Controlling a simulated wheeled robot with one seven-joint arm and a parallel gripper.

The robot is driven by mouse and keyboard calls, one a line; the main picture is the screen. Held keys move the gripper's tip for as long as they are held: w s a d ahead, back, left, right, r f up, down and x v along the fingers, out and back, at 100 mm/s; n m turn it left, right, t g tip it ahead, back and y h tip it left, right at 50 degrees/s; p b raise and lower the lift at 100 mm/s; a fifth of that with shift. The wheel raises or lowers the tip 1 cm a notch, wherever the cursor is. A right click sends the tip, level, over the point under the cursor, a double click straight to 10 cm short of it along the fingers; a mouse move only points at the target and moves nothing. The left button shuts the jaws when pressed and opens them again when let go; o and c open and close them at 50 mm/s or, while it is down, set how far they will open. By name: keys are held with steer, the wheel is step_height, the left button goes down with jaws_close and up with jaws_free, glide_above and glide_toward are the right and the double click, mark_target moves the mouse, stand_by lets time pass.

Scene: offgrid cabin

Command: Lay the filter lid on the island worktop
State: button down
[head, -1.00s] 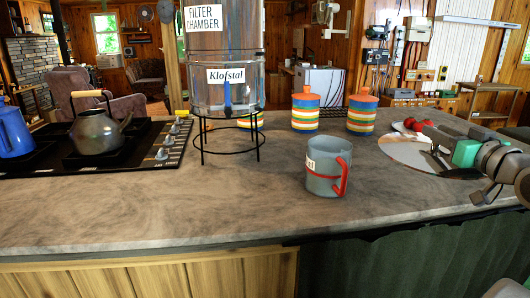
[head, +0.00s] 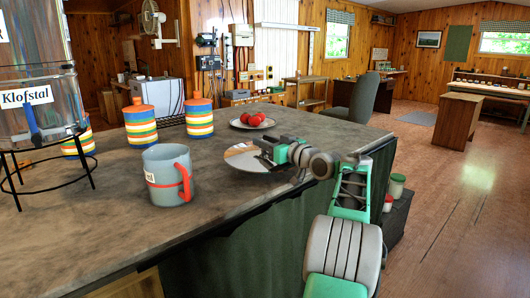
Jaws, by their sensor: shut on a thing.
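The filter lid (head: 244,161) is a round, shiny grey disc at the right part of the island worktop (head: 110,215), behind and right of the mug. My gripper (head: 266,152) is shut on the lid at its right side, with my arm reaching in from the lower right. The lid looks nearly level and very close to the worktop; I cannot tell whether it touches. The fingertips are small and partly hidden. The water filter (head: 38,105), labelled Klofstal, stands on a black wire stand at the left edge, its top out of view.
A grey mug (head: 165,180) with a red handle stands left of the lid. Striped jars (head: 199,118) stand behind it. A plate with red tomatoes (head: 252,120) lies just beyond the lid. The worktop in front of the mug is clear. Open floor (head: 465,210) lies right.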

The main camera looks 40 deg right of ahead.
mark_target(254, 147)
steer(key=shift+f, duration=1.5)
steer(key=shift+b, duration=0.3)
steer(key=shift+f, duration=0.25)
steer(key=c, duration=1.1)
jaws_free()
steer(key=shift+r, duration=0.1)
steer(key=shift+r, duration=0.3)
steer(key=s, duration=1.2)
steer(key=shift+d+f+p, duration=0.15)
steer(key=shift+f+p, duration=0.05)
steer(key=shift+p, duration=0.1)
